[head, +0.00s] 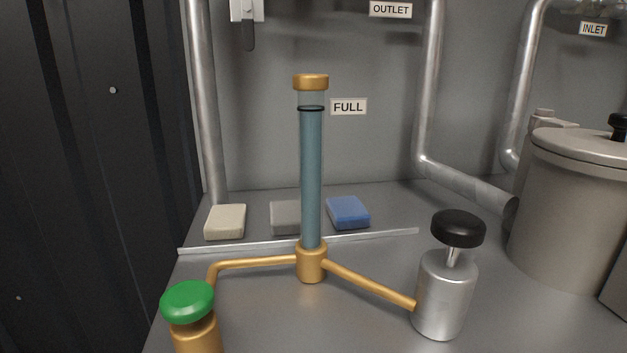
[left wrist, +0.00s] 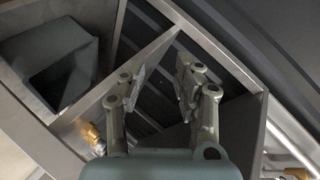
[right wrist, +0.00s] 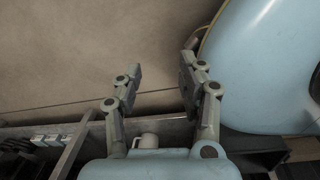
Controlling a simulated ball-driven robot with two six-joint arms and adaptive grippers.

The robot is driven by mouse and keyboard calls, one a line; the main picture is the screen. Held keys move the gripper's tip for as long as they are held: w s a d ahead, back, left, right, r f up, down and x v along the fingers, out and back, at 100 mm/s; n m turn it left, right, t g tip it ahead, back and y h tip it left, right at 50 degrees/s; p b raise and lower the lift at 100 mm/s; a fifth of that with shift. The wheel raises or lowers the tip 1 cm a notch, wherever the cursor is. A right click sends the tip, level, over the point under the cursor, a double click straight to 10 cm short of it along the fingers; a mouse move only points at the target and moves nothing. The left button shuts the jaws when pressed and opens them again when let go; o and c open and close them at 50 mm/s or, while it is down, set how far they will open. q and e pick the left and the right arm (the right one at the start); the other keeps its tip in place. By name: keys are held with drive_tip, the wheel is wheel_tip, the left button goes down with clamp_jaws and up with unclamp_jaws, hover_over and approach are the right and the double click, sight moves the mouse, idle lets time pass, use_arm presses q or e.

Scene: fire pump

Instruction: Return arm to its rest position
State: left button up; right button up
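My left gripper (left wrist: 160,82) shows in the left wrist view with its two fingers apart and nothing between them. Below it are metal frame bars and dark panels. My right gripper (right wrist: 160,78) shows in the right wrist view, also with fingers apart and empty, over a plain brownish surface. Neither gripper shows in the head view. The head view shows a glass column (head: 311,175) filled with bluish liquid up to a black ring near the FULL label (head: 348,107). Brass pipes join it to a green-capped valve (head: 188,302) and a silver cylinder with a black knob (head: 458,228).
Beige (head: 225,222), grey (head: 285,218) and blue blocks (head: 348,212) lie behind a thin rail. A large grey tank (head: 575,210) stands at right.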

use_arm(q)
drive_tip(key=s+d+f+n+g+y, duration=0.1)
drive_tip(key=s+f+n+g, duration=0.3)
drive_tip(key=s, duration=0.7)
drive_tip(key=s+d+f+n+g+y, duration=0.1)
drive_tip(key=s+f+n+g, duration=0.3)
drive_tip(key=s, duration=0.7)
drive_tip(key=s+d+f+n+g, duration=0.1)
drive_tip(key=s+f+n+g, duration=0.3)
drive_tip(key=s, duration=0.7)
wheel_tip(320, 180, down, 3)
drive_tip(key=shift+s+d+r+n+g+y+p, duration=0.2)
drive_tip(key=shift+s+d+n+g+y+p, duration=0.1)
drive_tip(key=shift+s+d+n+y+p, duration=0.15)
drive_tip(key=shift+w, duration=0.1)
